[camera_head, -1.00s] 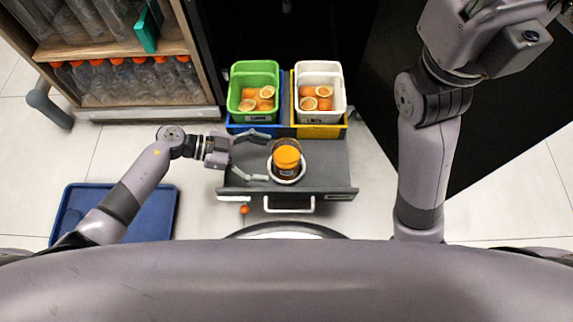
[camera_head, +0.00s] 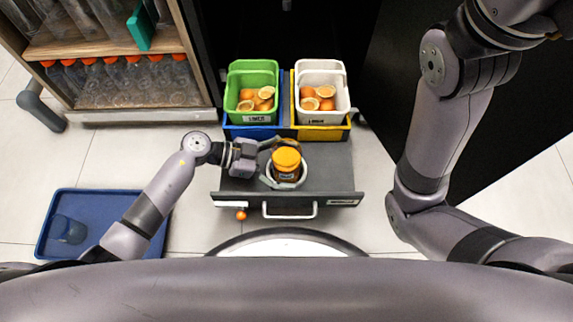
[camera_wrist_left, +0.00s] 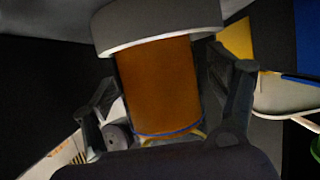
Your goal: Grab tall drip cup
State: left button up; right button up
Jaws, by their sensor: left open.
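The tall drip cup (camera_head: 286,172) stands on the dark grey pull-out shelf (camera_head: 238,178) and holds orange contents, with a pale ring around it. My left gripper (camera_head: 279,163) is open, with one finger on the far side of the cup and one on the near side. In the left wrist view, the orange cup body (camera_wrist_left: 160,87) stands between the two dark fingers, under a white ring (camera_wrist_left: 158,32). I cannot tell whether the fingers touch it. My right arm shows at the right, but its gripper is out of view.
Behind the shelf, a green bin (camera_head: 252,76) and a white bin (camera_head: 321,77) hold orange halves. A shelf of bottles (camera_head: 120,72) is at upper left. A blue tray (camera_head: 110,200) lies on the floor, with a dark see-through container (camera_head: 68,229) on it.

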pick_arm(q)
jog(key=shift+c, duration=0.4)
jog(key=c, duration=1.5)
jog(key=shift+c, duration=0.3)
jog(key=shift+r, duration=0.1)
